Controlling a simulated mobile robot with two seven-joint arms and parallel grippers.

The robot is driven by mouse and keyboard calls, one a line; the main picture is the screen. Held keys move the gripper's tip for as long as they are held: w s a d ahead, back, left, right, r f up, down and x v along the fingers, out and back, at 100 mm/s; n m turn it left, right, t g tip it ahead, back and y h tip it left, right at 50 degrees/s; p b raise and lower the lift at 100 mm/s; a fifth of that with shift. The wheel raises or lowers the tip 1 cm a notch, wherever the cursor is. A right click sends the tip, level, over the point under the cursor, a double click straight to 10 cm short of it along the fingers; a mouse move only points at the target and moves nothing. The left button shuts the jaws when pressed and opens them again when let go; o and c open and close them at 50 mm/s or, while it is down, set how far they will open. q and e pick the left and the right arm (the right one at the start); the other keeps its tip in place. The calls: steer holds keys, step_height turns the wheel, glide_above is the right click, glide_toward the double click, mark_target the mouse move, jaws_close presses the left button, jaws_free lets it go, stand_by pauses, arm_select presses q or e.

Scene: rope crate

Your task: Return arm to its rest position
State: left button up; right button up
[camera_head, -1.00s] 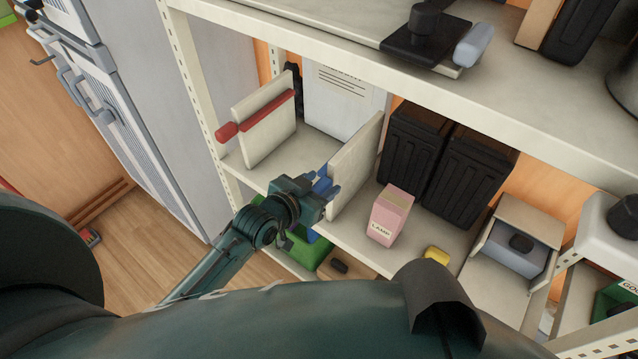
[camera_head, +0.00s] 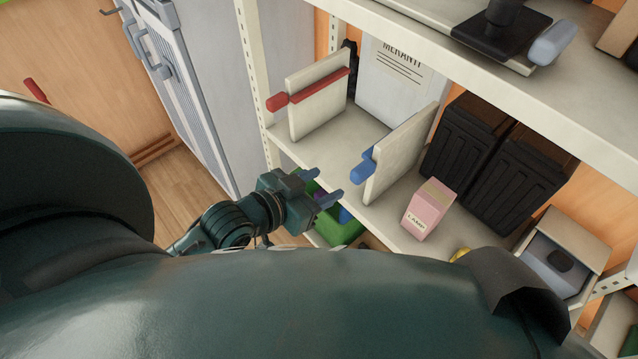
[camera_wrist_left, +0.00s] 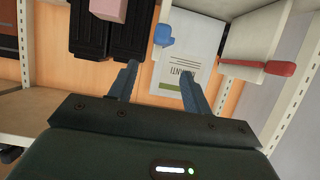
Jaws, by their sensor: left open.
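My left gripper (camera_head: 326,186) is open and empty in front of the shelf, its blue-grey fingers pointing right. It stands apart from the cream panel with the blue handle (camera_head: 362,166), which is to its right. In the left wrist view the open fingers (camera_wrist_left: 158,88) show with nothing between them, against the back of the shelf and a white printed box. The blue handle (camera_wrist_left: 163,35) also shows there, beyond the fingertips. My right gripper is not in view.
A cream panel with a red handle (camera_head: 318,88) stands at the shelf's left. A white printed box (camera_head: 389,82), a pink box (camera_head: 428,208) and black bins (camera_head: 520,170) stand on the shelf (camera_head: 365,215). A shelf upright (camera_head: 258,75) rises left of them.

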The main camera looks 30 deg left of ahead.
arm_select(q)
steer(key=s+d+f+n+g+y, duration=0.1)
steer(key=s+d+f+g, duration=0.1)
steer(key=s+f, duration=0.5)
step_height(320, 180, down, 4)
steer(key=shift+d+f, duration=0.15)
steer(key=shift+d, duration=0.75)
